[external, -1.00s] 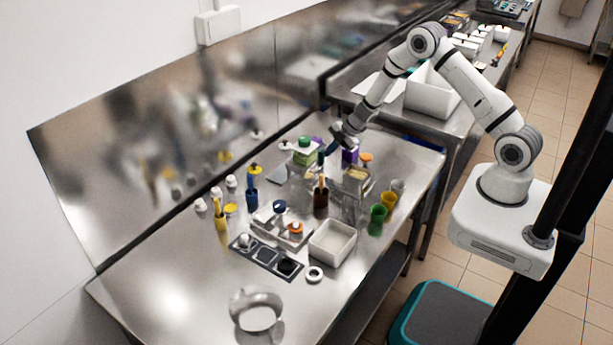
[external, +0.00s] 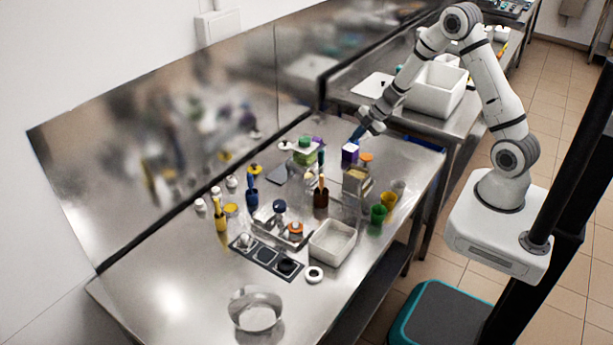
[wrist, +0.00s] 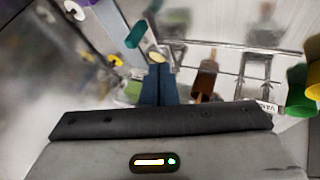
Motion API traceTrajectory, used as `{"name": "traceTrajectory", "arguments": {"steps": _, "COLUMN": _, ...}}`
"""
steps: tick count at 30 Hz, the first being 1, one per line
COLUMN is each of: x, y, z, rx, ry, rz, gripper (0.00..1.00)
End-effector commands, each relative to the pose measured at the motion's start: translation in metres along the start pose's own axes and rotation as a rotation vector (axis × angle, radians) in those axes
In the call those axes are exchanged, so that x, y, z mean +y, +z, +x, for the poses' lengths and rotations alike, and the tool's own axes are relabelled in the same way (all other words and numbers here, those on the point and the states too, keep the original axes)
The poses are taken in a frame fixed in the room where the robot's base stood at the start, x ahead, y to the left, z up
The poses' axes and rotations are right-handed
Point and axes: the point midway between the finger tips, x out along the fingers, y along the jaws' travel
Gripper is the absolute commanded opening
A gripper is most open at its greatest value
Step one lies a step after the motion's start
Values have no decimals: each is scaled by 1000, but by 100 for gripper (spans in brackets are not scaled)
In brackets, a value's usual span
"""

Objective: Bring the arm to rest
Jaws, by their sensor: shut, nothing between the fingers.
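My gripper (external: 357,134) is above the far right part of the steel table (external: 150,275), near a purple-and-white box (external: 349,153). In the wrist view, the blue fingers of my gripper (wrist: 158,72) are together, with nothing between them. My arm is bent up and over from its white base at the right. The gripper is clear of the table top in the external view.
Near the gripper are a green-lidded container (external: 304,150), an orange lid (external: 367,157) and a brown bottle (external: 321,198). Green (external: 378,214) and yellow (external: 389,199) cups stand at the right edge. A white tray (external: 332,243) and steel bowl (external: 256,309) sit nearer. The near-left table is clear.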

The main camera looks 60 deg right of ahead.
Motion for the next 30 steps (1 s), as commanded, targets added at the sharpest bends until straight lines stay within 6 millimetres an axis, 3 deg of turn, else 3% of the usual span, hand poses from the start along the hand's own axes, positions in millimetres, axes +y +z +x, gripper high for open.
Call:
{"name": "traceTrajectory", "arguments": {"steps": 20, "x": 5, "y": -2, "z": -9, "rx": -14, "ry": 18, "rz": 8, "gripper": 0}}
{"name": "traceTrajectory", "arguments": {"steps": 25, "x": 35, "y": -10, "z": -45, "rx": -130, "ry": 153, "rz": 92, "gripper": 0}}
{"name": "traceTrajectory", "arguments": {"steps": 30, "x": 55, "y": -22, "z": -112, "rx": -297, "ry": 338, "rz": 286, "gripper": 0}}
